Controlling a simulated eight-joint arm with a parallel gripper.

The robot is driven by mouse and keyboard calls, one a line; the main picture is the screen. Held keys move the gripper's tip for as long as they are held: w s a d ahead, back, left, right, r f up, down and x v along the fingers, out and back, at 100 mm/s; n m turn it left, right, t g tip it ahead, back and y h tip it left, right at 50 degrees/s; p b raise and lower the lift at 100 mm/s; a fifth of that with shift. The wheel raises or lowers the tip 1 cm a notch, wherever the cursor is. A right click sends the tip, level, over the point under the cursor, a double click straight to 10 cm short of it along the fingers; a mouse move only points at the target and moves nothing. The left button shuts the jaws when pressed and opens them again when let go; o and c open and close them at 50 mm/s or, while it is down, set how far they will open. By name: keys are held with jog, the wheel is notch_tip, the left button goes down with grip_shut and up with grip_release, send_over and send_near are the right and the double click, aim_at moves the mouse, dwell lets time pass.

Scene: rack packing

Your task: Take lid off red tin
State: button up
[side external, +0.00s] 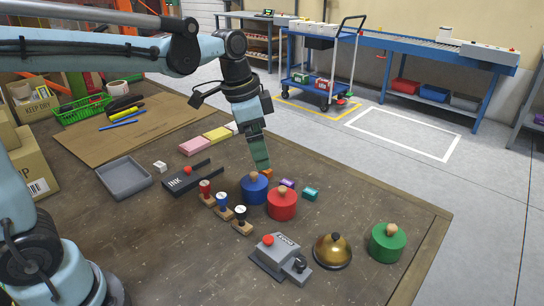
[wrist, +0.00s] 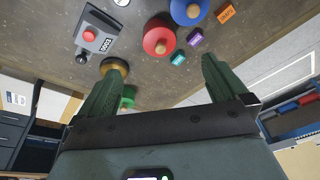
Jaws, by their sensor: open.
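The red tin (side external: 282,208) stands on the brown table with its lid on. The lid has a round wooden knob (side external: 281,189). In the wrist view the red tin (wrist: 153,32) is in the upper middle, beyond the fingertips. My gripper (side external: 261,167) is above the table, just behind and above the blue tin (side external: 253,194), apart from the red tin. In the wrist view my gripper (wrist: 163,66) has its two green fingers spread wide, with nothing held between them.
The blue tin is close beside the red tin. Small orange, purple and teal blocks (side external: 311,194) lie behind. Several stamps (side external: 241,225) stand left-front. A grey device (side external: 275,262), gold bell (side external: 332,254) and green tin (side external: 389,247) are at front right.

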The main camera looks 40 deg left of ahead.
aim_at(281, 188)
jog(key=w+d+f, duration=0.1)
jog(key=f, duration=0.3)
jog(key=w+d+f+m, duration=0.1)
jog(key=w+f, duration=0.1)
jog(key=f, duration=0.2)
jog(key=w+f+m+g, duration=0.1)
jog(key=f, duration=0.4)
jog(key=shift+w+d, duration=0.2)
jog(key=shift+d, duration=0.2)
jog(key=shift+c, duration=0.2)
jog(key=c, duration=1)
